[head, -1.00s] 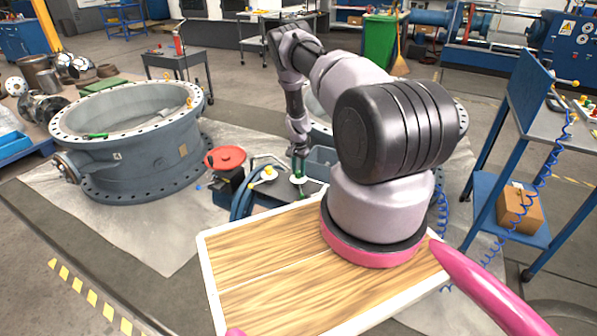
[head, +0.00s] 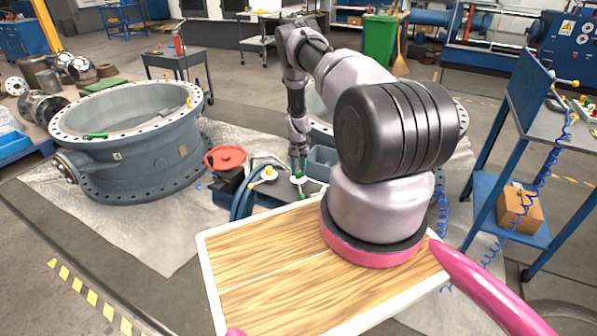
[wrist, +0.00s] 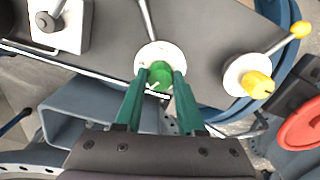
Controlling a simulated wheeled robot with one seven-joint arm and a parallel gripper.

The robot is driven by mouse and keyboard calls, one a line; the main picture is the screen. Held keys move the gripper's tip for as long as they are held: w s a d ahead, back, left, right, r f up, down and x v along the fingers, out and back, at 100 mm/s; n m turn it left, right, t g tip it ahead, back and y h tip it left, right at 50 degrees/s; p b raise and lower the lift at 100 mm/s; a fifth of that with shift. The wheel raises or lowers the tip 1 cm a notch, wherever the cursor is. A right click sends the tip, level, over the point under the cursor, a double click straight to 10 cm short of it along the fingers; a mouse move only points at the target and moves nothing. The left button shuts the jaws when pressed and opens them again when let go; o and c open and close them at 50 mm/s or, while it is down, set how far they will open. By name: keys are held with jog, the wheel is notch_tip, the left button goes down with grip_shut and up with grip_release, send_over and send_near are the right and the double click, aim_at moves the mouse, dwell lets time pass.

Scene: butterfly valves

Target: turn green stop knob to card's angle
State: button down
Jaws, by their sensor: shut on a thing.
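The green knob (wrist: 161,72) sits on a round white disc (wrist: 148,54) on a dark grey panel in the wrist view. A small white line shows on the knob's near side. My gripper (wrist: 164,76) reaches it with two green fingers, one on each side, and is shut on it. In the head view my gripper (head: 299,172) points down at the panel, and the fingers mostly hide the knob there. I cannot make out a card with an angle on it in either view.
A yellow knob (wrist: 258,85) on its own white disc stands right of the green one. A grey knob (wrist: 46,21) on a white plate is at upper left. A large grey valve body (head: 135,150) is further left.

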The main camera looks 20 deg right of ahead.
aim_at(298, 172)
jog(key=c, duration=0.5)
grip_release()
notch_tip(298, 172, up, 11)
jog(key=shift+f, duration=0.1)
